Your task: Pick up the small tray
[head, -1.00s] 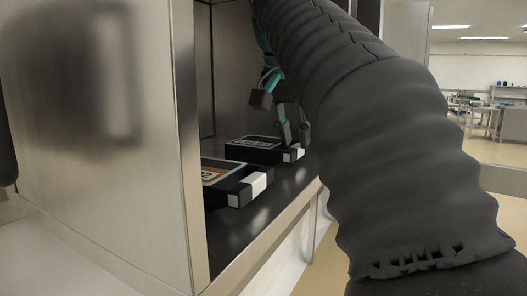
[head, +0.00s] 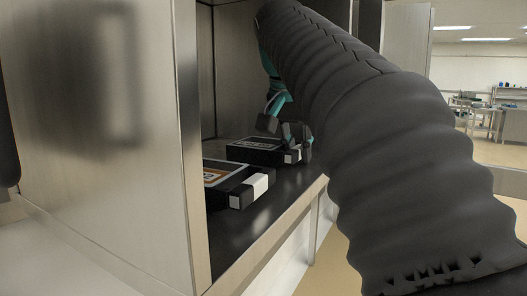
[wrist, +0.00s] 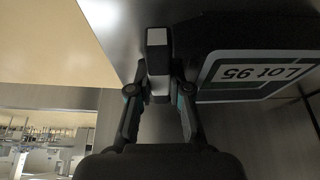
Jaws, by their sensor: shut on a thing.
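Two dark, flat trays with pale end handles lie on the black shelf in the head view. My gripper (head: 296,138) is at the handle end of the far tray (head: 255,150). In the wrist view, my gripper (wrist: 159,88) is shut on that tray's black and pale handle (wrist: 157,45), one finger on each side. The tray's label reads "Lot 95" (wrist: 262,72), upside down in that view. The far tray appears to rest on the shelf; its far side is hidden. The pictures do not clearly show which tray is smaller.
The near tray (head: 222,177), with an orange and white label, lies on the shelf (head: 245,222) closer to me, its handle outward. A metal wall (head: 100,120) stands to the left. The shelf's metal front edge (head: 270,245) runs along the right, with open floor beyond.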

